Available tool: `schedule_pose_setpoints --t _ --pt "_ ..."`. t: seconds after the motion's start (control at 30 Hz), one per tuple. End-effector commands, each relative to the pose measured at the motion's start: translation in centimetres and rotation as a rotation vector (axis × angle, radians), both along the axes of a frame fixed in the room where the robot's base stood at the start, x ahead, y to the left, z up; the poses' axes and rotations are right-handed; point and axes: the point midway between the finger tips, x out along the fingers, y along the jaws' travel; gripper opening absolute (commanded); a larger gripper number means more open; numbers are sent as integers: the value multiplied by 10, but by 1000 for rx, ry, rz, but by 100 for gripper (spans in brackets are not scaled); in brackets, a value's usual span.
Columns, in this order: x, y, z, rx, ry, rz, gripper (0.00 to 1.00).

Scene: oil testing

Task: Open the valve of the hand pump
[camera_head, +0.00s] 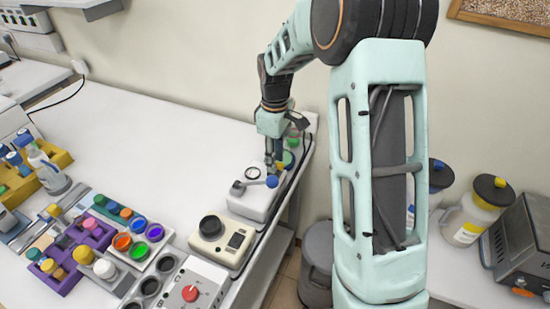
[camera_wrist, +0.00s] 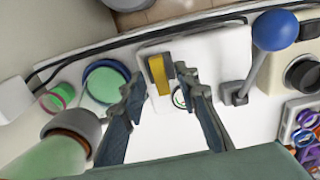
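The hand pump is a white box (camera_head: 250,202) with a lever ending in a blue ball (camera_head: 272,181). In the wrist view the pump's white top (camera_wrist: 215,60) carries the blue ball lever (camera_wrist: 275,32) on the right. The valve is a small yellow handle (camera_wrist: 159,74) on a dark mount, near the pump's far edge in that view. My gripper (camera_wrist: 163,80) is open, pointing at the pump, with the yellow handle between its two dark fingertips in the picture. I cannot tell whether they touch it. In the head view my gripper (camera_head: 275,160) is over the pump's back end.
A beige device with a black knob (camera_head: 222,238) stands in front of the pump. A green-topped round item (camera_wrist: 104,82) is left of my fingers in the wrist view. Dark cables (camera_wrist: 110,45) run along the table edge.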

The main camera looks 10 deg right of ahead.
Motion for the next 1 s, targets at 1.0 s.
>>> schedule_pose_setpoints --t 1.0 --pt "0 0 120 1 1 0 29"
